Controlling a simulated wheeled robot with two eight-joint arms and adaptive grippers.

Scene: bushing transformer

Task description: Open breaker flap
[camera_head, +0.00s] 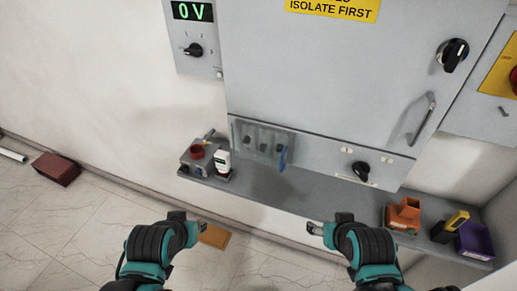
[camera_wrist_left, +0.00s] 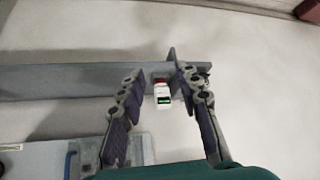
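The breaker flap (camera_head: 263,141) is a clear, see-through cover on the lower front of the grey cabinet, with several dark breaker switches behind it. A blue piece (camera_head: 283,158) sits at its right side. The flap appears closed. In the left wrist view the clear flap (camera_wrist_left: 125,150) is at the bottom left, partly hidden by a finger. My left gripper (camera_head: 202,227) is below and left of the flap, apart from it; the wrist view shows its fingers (camera_wrist_left: 158,78) spread and empty. My right gripper (camera_head: 314,229) is below and right of the flap; its finger opening is too small to tell.
A grey shelf (camera_head: 330,195) runs below the cabinet. It holds a grey box with a red top (camera_head: 197,154), a white meter (camera_head: 222,162), an orange holder (camera_head: 403,214) and a purple bin (camera_head: 475,240). A rotary knob (camera_head: 361,170) sits right of the flap.

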